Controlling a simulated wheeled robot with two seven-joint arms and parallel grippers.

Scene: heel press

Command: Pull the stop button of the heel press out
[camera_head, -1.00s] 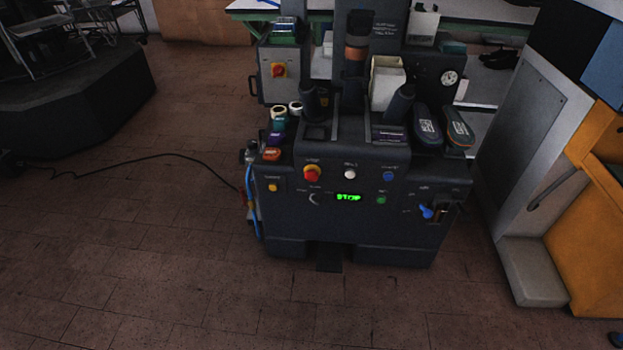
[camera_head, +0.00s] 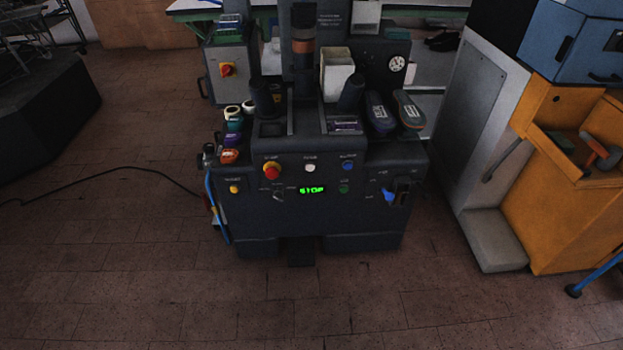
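The heel press (camera_head: 320,222) is a dark machine standing on the tiled floor in the middle of the head view. Its stop button (camera_head: 271,171) is a red knob on a yellow ring, at the upper left of the front panel. I cannot tell from here how far the knob stands out. A green display (camera_head: 312,189) below it reads "STOP". Beside the button are a white button (camera_head: 310,168) and a blue button (camera_head: 348,166). Neither of my grippers shows in the view.
A grey cabinet (camera_head: 478,120) and an orange workbench (camera_head: 545,200) stand to the right. A blue toolbox (camera_head: 570,50) sits on the bench. A black cable (camera_head: 110,172) crosses the floor at left. The floor (camera_head: 330,310) in front of the press is clear.

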